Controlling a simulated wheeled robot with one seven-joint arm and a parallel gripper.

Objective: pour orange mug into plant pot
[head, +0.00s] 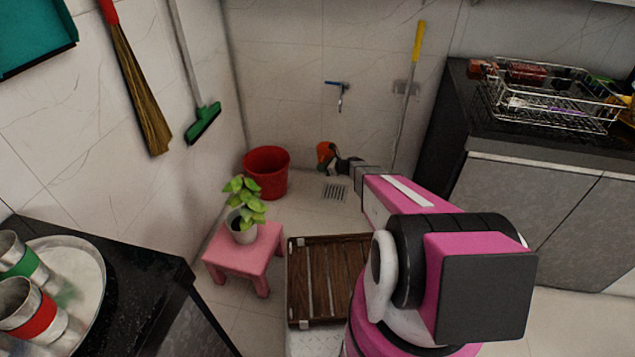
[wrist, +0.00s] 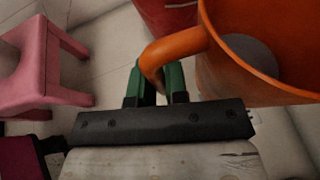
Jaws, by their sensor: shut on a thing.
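The orange mug (head: 325,153) is held out at the end of my arm, above the floor near the back wall. In the wrist view the orange mug (wrist: 255,75) is large at the upper right, its handle between the green fingers. My gripper (wrist: 162,82) is shut on that handle; it also shows in the head view (head: 334,165). The mug's inside looks greyish, and I cannot tell how full it is. The plant pot (head: 242,228) is white with a leafy green plant (head: 246,198). It stands on the pink stool (head: 222,252), left of and nearer than my gripper.
A red bucket (head: 267,172) stands on the floor behind the stool. A brown wooden slatted rack (head: 317,280) lies right of the stool. Dark counters stand at left and right, with metal cups (head: 22,310) on the left and a wire dish rack (head: 550,105) on the right.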

